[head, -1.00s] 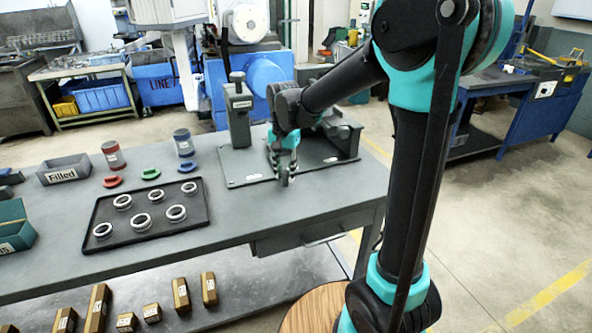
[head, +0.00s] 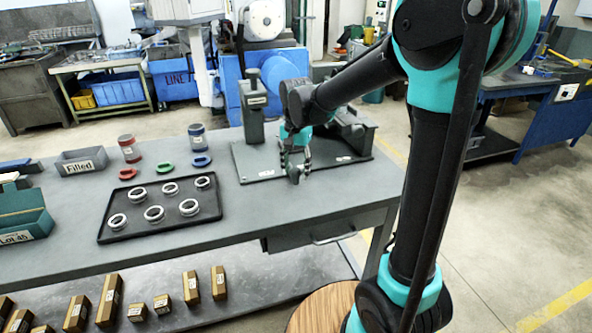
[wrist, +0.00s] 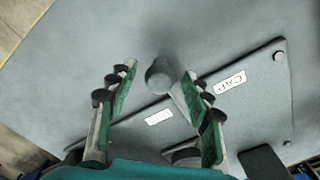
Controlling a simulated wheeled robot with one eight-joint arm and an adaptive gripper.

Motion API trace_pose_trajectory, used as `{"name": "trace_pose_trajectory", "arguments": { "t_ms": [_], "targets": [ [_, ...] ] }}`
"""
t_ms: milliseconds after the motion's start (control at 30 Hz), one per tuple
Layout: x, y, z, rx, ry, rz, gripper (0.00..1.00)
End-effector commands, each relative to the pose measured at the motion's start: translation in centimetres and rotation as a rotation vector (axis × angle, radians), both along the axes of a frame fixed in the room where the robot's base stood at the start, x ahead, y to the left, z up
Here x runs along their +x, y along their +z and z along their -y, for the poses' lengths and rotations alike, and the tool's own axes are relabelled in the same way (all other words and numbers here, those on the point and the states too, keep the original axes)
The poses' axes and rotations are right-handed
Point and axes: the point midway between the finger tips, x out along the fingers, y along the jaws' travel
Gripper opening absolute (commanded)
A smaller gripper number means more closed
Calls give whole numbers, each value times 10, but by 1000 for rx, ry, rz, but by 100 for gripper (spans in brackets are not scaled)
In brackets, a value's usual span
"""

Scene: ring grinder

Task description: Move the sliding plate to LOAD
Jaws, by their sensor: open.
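A dark grey fixture with a flat base plate (head: 258,174) sits at the right end of the bench. My gripper (head: 294,172) is over the front of this fixture, pointing down. In the wrist view my gripper (wrist: 158,84) has its two green-padded fingers spread apart. A round grey knob (wrist: 160,74) on a short bar shows between and just beyond the fingertips; no finger is clearly touching it. The base plate (wrist: 262,95) carries a white label reading CAP and a second label too blurred to read. Which part is the sliding plate is hard to tell; my gripper hides some of it.
An upright grey post (head: 252,105) stands at the fixture's left, and a dark block (head: 352,135) at its right. A black tray (head: 125,230) with several metal rings lies left on the bench. Red and blue cups (head: 129,148) stand behind it. Bench in front of the fixture is clear.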

Motion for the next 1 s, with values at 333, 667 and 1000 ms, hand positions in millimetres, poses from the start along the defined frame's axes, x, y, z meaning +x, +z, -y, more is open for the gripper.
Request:
{"name": "trace_pose_trajectory", "arguments": {
  "t_ms": [333,667,1000],
  "targets": [
    [0,54,0,0,0,0,50],
    [0,107,0,0,0,0,50],
    [0,118,0,0,0,0,50]
  ]
}}
